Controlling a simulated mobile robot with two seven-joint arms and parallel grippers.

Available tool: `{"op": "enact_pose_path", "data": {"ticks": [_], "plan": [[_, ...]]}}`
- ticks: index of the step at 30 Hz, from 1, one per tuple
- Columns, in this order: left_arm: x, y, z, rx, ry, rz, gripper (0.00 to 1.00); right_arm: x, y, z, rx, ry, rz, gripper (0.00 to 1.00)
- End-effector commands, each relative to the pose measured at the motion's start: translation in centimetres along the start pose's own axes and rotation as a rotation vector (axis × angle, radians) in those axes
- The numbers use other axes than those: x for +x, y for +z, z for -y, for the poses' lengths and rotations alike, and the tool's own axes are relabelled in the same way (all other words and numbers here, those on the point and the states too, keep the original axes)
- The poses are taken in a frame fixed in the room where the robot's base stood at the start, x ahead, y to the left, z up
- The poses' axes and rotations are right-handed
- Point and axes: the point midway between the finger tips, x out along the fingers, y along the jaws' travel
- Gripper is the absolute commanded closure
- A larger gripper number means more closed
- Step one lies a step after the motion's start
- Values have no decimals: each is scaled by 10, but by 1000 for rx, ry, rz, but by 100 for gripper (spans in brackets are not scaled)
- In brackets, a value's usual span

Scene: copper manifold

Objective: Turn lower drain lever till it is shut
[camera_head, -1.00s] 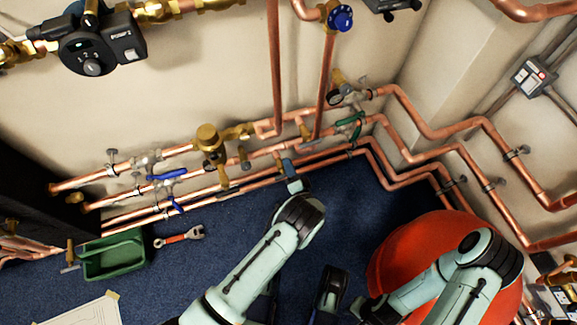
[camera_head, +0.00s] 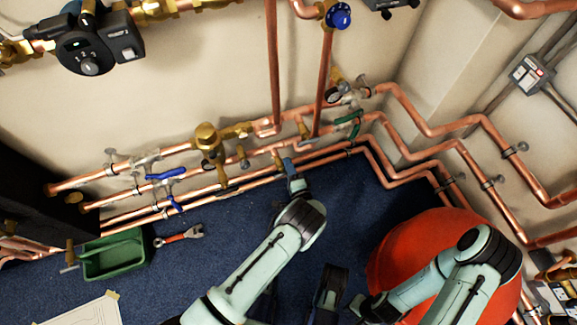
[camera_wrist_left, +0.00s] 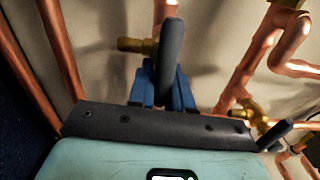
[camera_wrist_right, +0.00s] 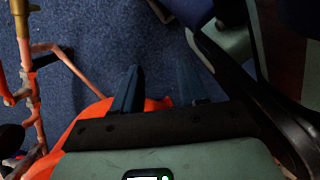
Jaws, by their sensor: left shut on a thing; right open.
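My left gripper (camera_wrist_left: 166,88) is shut on a dark grey lever handle (camera_wrist_left: 172,52) in the left wrist view. The handle stands between the two blue fingers, beside a brass valve fitting (camera_wrist_left: 135,45) on a copper pipe. In the head view my left gripper (camera_head: 288,166) is at the lower pipes near the wall, and its fingers hide most of the lever there. I cannot tell the valve's exact position. My right gripper (camera_wrist_right: 160,85) is open and empty above the blue floor and beside the red rounded vessel (camera_wrist_right: 85,120).
The red vessel (camera_head: 415,245) stands at the right beneath my right arm. Copper pipes run along the wall, with blue levers (camera_head: 166,174) left and a green lever (camera_head: 348,124) right. A green tray (camera_head: 115,270) and a wrench (camera_head: 180,236) lie on the floor at left.

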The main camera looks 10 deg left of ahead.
Motion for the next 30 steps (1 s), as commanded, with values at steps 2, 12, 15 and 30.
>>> {"op": "enact_pose_path", "data": {"ticks": [2, 12, 15, 30], "plan": [[-2, 1, -4, 4, 8, 1, 100, 0, 0, 0, 0, 0, 0, 57], [-1, 1, -2, 1, 5, 0, 60, 0, 0, 0, 0, 0, 0, 57], [-2, 0, -2, 1, 4, -1, 60, 0, 0, 0, 0, 0, -1, 57], [-88, 0, 0, 3, 6, -3, 60, -28, -31, 28, -40, -56, -129, 57]]}}
